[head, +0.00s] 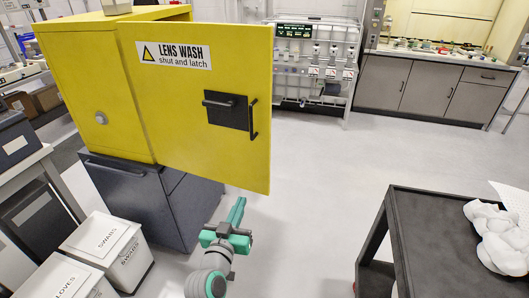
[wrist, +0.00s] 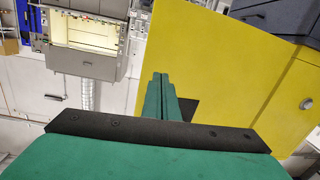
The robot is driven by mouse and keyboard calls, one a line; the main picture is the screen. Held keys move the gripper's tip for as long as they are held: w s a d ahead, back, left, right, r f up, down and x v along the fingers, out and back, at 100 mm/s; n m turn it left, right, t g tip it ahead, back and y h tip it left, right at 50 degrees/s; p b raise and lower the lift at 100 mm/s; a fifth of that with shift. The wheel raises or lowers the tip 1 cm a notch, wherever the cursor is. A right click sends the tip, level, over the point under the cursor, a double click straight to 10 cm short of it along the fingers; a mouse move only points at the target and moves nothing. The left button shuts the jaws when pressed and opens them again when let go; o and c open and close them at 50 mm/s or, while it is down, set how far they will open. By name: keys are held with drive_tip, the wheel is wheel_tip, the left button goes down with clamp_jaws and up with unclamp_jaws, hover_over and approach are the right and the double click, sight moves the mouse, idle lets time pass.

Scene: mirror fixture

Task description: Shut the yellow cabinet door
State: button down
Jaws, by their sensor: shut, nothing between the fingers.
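The yellow cabinet (head: 80,75) stands at the left on a dark drawer unit. Its yellow door (head: 190,110) stands open, reaching out to the right past the cabinet body. The door carries a "LENS WASH shut and latch" label (head: 177,54), a black lever handle on a dark plate (head: 222,112), and a black upright bar (head: 253,119). My green gripper (head: 238,210) is low in front of the door, below its lower right corner in the head view, with its fingers together and empty. In the wrist view the yellow surface (wrist: 205,45) lies beyond the fingers (wrist: 162,92); contact cannot be told.
White bins marked swabs (head: 108,250) and gloves (head: 60,280) stand at the lower left. A dark cart (head: 418,235) with white cloth (head: 500,235) is at the right. Dark drawers (head: 135,195) sit under the cabinet. The floor (head: 320,170) between door and cart is clear.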

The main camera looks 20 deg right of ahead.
sight(268, 144)
drive_tip(key=w+d+r+m+g+h, duration=0.1)
drive_tip(key=w+d+r+m+h, duration=0.2)
drive_tip(key=r, duration=0.6)
drive_tip(key=x, duration=0.9)
drive_tip(key=f+x, duration=0.1)
drive_tip(key=x, duration=0.3)
drive_tip(key=shift+w+d, duration=0.15)
drive_tip(key=shift+d, duration=0.2)
